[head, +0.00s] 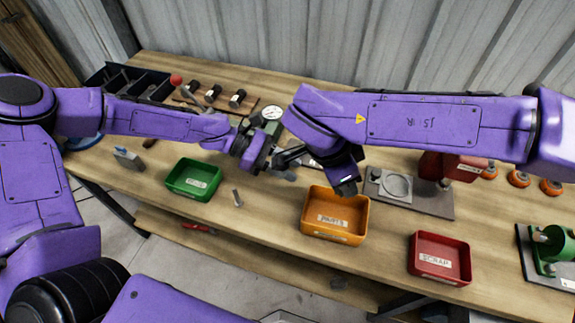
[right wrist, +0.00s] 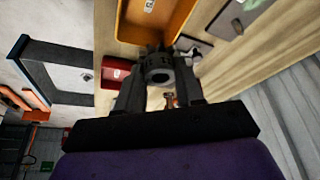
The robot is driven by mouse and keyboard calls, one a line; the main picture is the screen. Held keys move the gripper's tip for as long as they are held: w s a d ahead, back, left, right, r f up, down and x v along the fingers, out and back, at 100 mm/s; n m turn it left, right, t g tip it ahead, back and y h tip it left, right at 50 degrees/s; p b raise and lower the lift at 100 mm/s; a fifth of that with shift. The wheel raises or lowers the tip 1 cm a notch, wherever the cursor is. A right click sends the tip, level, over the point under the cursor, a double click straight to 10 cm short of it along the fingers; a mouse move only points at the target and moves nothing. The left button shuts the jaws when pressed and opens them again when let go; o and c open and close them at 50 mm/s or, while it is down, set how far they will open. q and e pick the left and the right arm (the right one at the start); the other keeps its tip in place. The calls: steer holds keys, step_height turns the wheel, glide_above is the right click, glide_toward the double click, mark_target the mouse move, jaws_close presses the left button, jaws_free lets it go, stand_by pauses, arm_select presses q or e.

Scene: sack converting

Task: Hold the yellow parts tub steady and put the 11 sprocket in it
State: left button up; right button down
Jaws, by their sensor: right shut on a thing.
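The yellow parts tub (head: 335,238) stands on the bench near its front edge, labelled PARTS; it also shows at the top of the right wrist view (right wrist: 128,32). My right gripper (head: 346,187) is over the tub's back edge, its fingers mostly hidden by the wrist in the head view. In the right wrist view it is shut on a dark toothed sprocket (right wrist: 159,68) with a round bore. No number on it is readable. My left gripper (head: 289,165) is left of and behind the tub, fingers apart, not touching it; its tips are partly hidden by the right arm.
A green tub (head: 193,181) stands left of the yellow one, and a red scrap tub (head: 440,258) right. A small metal piece (head: 238,198) lies between the green and yellow tubs. A grey-based press fixture (head: 430,205) stands behind right. A dial gauge (head: 271,113) is behind my left gripper.

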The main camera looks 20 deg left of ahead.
arm_select(q)
steer(key=x, duration=1.2)
steer(key=shift+s, duration=0.15)
steer(key=shift+c, duration=0.3)
jaws_close()
